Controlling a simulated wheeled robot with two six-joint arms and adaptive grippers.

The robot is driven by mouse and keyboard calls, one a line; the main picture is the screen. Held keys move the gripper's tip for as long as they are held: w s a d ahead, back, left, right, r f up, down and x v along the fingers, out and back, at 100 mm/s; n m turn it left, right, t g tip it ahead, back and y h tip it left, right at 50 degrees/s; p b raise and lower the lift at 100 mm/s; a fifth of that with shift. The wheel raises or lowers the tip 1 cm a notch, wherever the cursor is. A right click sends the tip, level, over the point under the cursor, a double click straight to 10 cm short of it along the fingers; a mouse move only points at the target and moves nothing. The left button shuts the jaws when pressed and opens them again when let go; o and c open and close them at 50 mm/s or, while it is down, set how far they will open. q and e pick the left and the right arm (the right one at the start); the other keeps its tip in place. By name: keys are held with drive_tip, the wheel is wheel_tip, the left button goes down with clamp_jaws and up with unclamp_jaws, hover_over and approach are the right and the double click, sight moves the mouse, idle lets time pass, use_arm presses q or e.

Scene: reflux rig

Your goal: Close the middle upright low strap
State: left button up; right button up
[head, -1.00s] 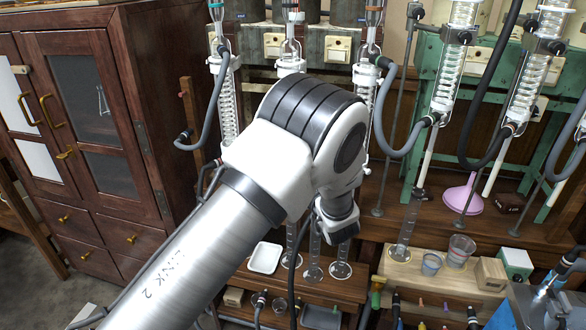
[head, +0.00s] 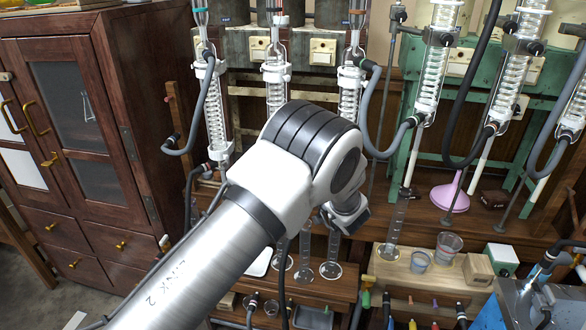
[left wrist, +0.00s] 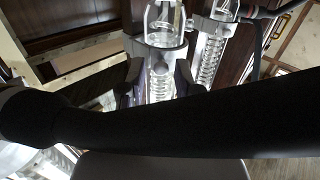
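In the head view the middle upright glass condenser (head: 276,92) stands between a left one (head: 214,112) and a right one (head: 349,100). White holders sit around their upper parts. My left arm's elbow covers the middle upright's lower part, so its low strap is hidden there. In the left wrist view two dark fingers (left wrist: 158,88) stand apart, one on each side of a glass condenser (left wrist: 162,75), below a pale collar (left wrist: 160,47). Strap details are too dark to read. My right gripper is not in view.
A grey hose (head: 383,150) loops beside the right condenser. Glass cylinders (head: 331,268) stand on the low wooden shelf below. A wooden cabinet (head: 95,140) is at left. A green frame (head: 470,90) carries more condensers at right. A dark band crosses the wrist view.

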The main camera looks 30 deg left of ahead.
use_arm(q)
wheel_tip(320, 180, up, 10)
idle(0.6)
drive_tip(key=shift+f, duration=0.15)
